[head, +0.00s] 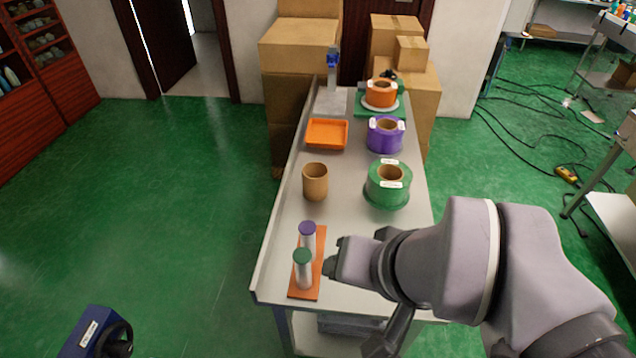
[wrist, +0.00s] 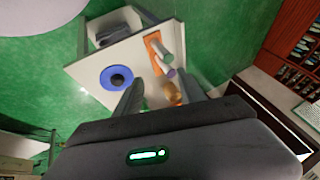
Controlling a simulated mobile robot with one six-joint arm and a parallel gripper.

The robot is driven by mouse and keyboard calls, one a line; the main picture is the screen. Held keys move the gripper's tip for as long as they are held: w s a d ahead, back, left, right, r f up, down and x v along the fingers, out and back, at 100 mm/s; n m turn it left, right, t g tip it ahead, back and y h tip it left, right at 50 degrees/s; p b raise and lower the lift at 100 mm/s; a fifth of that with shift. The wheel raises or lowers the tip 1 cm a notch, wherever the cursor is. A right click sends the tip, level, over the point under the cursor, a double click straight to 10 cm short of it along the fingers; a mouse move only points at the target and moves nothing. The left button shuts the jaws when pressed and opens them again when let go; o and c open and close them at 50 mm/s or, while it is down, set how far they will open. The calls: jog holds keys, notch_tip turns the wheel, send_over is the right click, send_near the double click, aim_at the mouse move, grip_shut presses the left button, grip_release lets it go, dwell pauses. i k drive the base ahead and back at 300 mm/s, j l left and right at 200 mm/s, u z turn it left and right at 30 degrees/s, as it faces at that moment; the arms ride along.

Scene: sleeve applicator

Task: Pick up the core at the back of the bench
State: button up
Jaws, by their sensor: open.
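A brown cardboard core (head: 315,183), an open upright tube, stands alone mid-bench on the left half of the bench (head: 345,225). In the wrist view a brown core (wrist: 172,94) shows partly, beside the right finger. Farther back, brown cores also show inside the green roll (head: 388,190), the purple roll (head: 385,138) and the orange roll (head: 380,96), which is farthest back. My gripper (wrist: 160,80) is open and empty in the wrist view, above the bench and apart from the cores. In the head view my arm hides most of it.
An orange plate (head: 319,289) holds green-capped and purple-capped cylinders at the near left. An orange tray (head: 327,134) and a post with a blue top (head: 333,75) stand farther back. A blue ring (wrist: 116,67) lies on the bench. Cardboard boxes (head: 300,50) flank the far end.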

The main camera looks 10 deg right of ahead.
aim_at(315, 174)
jog(key=k+l+u, duration=0.1)
jog(key=l, duration=0.25)
jog(key=k+l, duration=0.2)
jog(key=l, duration=0.2)
jog(key=k+l+u, duration=0.15)
jog(key=l, duration=0.2)
jog(key=i+l+u, duration=0.15)
jog(key=l, duration=0.4)
jog(key=i+l+u, duration=0.1)
jog(key=l, duration=0.5)
jog(key=i+l+u, duration=0.15)
jog(key=l, duration=0.4)
jog(key=l+u, duration=0.1)
jog(key=l, duration=0.5)
jog(key=i+l+u, duration=0.15)
jog(key=i, duration=0.25)
jog(key=i+u, duration=0.15)
jog(key=i, duration=0.25)
jog(key=i+l+u, duration=0.1)
jog(key=i+l, duration=0.15)
jog(key=i, duration=0.15)
